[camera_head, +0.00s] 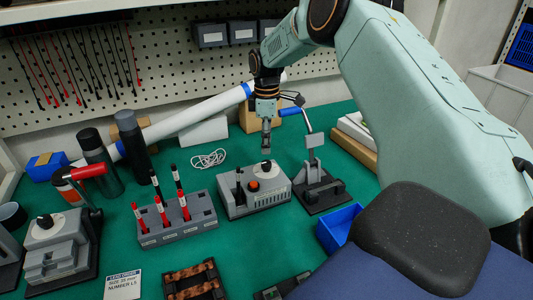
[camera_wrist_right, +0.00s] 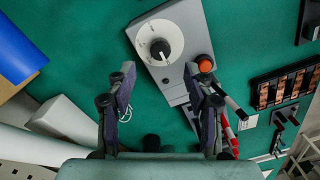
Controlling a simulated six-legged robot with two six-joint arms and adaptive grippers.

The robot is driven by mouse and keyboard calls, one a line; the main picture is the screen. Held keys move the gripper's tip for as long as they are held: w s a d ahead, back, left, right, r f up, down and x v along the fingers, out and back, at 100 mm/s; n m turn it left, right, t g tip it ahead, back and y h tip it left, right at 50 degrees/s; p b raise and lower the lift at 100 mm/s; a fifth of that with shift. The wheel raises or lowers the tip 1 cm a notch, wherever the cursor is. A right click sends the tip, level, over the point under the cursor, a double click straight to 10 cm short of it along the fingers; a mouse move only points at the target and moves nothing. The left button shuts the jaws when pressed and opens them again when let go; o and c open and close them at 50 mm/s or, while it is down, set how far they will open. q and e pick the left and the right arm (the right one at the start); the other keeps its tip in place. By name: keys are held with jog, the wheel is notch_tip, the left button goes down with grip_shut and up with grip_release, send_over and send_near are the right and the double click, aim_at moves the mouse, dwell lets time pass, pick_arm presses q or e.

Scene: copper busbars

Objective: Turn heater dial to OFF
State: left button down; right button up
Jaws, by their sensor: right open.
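The heater box (camera_head: 255,199) is a grey unit on the green bench, with an orange button (camera_head: 254,185) on top. Its heater dial (camera_head: 266,167) has a black knob on a white disc. In the wrist view the dial (camera_wrist_right: 160,48) lies just beyond the fingertips, with the orange button (camera_wrist_right: 205,63) to its right. My right gripper (camera_head: 266,148) is above the dial, pointing down. In the wrist view my right gripper (camera_wrist_right: 160,84) is open and empty, its fingers apart. It appears clear of the knob. My left gripper is not in view.
A grey holder (camera_head: 176,222) with red and black tools stands left of the heater box. A black-based stand (camera_head: 320,190) with a blue-handled lever is close on its right. Another dialled unit (camera_head: 55,246) is far left. A blue bin (camera_head: 338,227) sits front right.

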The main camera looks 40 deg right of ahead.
jog(key=shift+d+r, duration=0.1)
jog(key=shift+r, duration=2.45)
jog(key=shift+w, duration=0.1)
